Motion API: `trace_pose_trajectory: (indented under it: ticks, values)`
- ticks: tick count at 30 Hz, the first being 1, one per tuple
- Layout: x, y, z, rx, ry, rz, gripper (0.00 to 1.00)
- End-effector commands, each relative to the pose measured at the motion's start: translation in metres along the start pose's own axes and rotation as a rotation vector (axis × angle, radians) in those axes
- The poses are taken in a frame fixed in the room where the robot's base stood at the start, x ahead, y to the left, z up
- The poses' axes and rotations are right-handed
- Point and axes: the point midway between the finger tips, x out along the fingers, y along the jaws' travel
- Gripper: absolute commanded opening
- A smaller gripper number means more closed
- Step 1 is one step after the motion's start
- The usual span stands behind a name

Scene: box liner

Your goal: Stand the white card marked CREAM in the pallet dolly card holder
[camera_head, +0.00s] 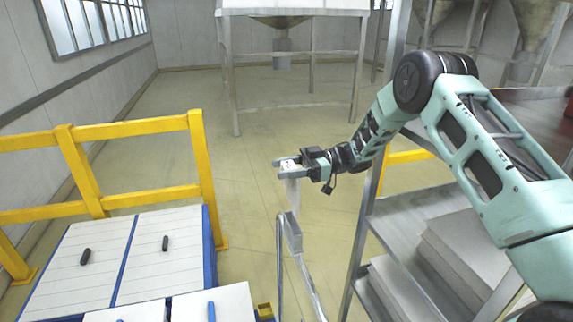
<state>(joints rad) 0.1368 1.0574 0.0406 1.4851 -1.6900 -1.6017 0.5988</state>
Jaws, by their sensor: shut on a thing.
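My gripper (288,168) is near the middle of the camera_head view, reaching left from the arm. It is shut on a thin white card (292,190) that hangs below the fingers, seen narrow and nearly edge-on. No marking on it can be read from here. Below it is a narrow grey metal holder (292,233) at the top of a bent metal tube frame (281,262); it looks like the dolly's card holder. The card's lower end is just above the holder in the picture. I cannot tell whether they touch or line up in depth.
A yellow guard rail (130,128) and blue-edged stacks with white tops (75,245), bearing small dark objects, stand at left. A metal shelf rack (400,225) with pale stacks (460,255) stands at right, beneath my arm.

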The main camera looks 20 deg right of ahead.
Motion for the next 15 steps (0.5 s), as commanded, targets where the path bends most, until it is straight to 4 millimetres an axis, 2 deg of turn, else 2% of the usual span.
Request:
trace_pose_trajectory:
  ticks: [15]
  values:
    - [0.0, 0.0, 0.042, 0.001, 0.0, 0.0, 0.12]
